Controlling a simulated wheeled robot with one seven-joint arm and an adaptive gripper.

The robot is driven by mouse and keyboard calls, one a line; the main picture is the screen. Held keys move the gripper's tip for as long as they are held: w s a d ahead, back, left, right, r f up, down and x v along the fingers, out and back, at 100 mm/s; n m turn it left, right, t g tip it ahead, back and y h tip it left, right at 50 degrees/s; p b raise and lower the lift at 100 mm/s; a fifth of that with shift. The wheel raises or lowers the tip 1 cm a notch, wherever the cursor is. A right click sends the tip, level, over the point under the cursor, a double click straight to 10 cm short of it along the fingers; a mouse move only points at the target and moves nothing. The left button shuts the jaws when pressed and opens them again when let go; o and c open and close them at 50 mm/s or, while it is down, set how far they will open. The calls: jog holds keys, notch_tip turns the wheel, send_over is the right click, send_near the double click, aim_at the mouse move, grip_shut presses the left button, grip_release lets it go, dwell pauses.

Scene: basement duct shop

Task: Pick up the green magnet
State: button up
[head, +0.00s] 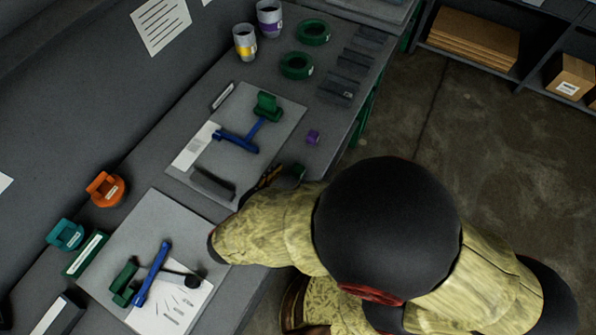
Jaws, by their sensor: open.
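Several green things lie on the grey workbench (205,106), and I cannot tell for sure which is the magnet. A larger green piece with a raised part (267,105) stands at the top of the far grey mat (285,122), by a blue tool (240,141). Another green piece (124,281) lies on the near mat (150,207), left of a blue bar (152,273). My gripper is not in view.
A person (388,225) in a black cap and yellow patterned jacket leans over the bench front, one arm across it.

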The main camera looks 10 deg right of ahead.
aim_at(296, 172)
jog(key=shift+w+d+f, duration=0.15)
jog(key=shift+d+f, duration=0.15)
jog(key=shift+d, duration=0.05)
jog(key=b+x, duration=0.1)
jog(key=x, duration=0.2)
jog(key=b+x, duration=0.2)
jog(key=x, duration=0.1)
jog(key=shift+a+f, duration=0.2)
jog(key=shift+a, duration=0.05)
jog(key=shift+w+d+f, duration=0.1)
jog(key=shift+w+d, duration=0.1)
jog(key=shift+w, duration=0.05)
jog(key=shift+c, duration=1.4)
grip_shut()
